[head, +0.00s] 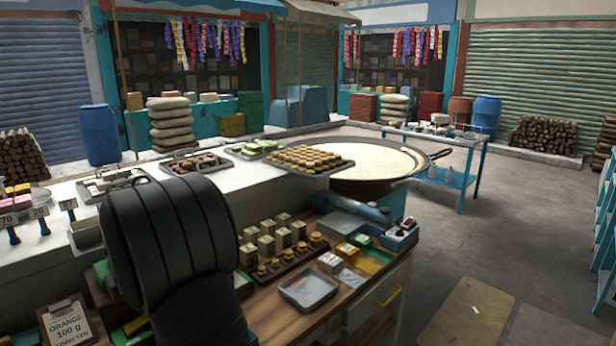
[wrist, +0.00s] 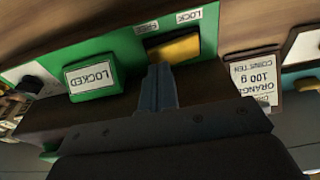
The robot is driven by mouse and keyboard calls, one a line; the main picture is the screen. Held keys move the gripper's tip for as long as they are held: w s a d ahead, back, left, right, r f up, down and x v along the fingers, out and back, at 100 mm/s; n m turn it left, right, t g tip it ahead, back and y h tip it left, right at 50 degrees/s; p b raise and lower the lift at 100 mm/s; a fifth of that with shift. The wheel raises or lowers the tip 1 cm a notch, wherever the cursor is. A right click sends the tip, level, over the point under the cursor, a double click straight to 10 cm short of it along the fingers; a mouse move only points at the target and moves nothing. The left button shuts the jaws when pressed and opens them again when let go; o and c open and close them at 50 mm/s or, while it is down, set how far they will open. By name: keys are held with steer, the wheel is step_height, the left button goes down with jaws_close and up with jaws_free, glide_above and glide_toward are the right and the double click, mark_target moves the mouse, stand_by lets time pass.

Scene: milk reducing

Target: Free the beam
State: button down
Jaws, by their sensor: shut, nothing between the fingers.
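In the wrist view a yellow lever block (wrist: 174,48) sits on a green panel (wrist: 128,44). A LOCK label (wrist: 189,16) is above its right part and a FREE label (wrist: 146,27) is above its left end. A green plate reading LOCKED (wrist: 91,78) is to the left. My gripper (wrist: 160,72) is shut and empty, its tips at the lower left edge of the yellow block; I cannot tell whether they touch. In the head view my black arm hides the gripper and the lever. I cannot make out the beam.
Right of my arm are rows of small boxes (head: 268,243), yellow weights on a tray and an empty metal tray (head: 308,290).

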steer(key=shift+f, duration=0.8)
steer(key=shift+r, duration=3.55)
steer(key=shift+f, duration=0.1)
step_height(320, 180, down, 7)
steer(key=shift+r, duration=0.1)
steer(key=shift+r, duration=0.1)
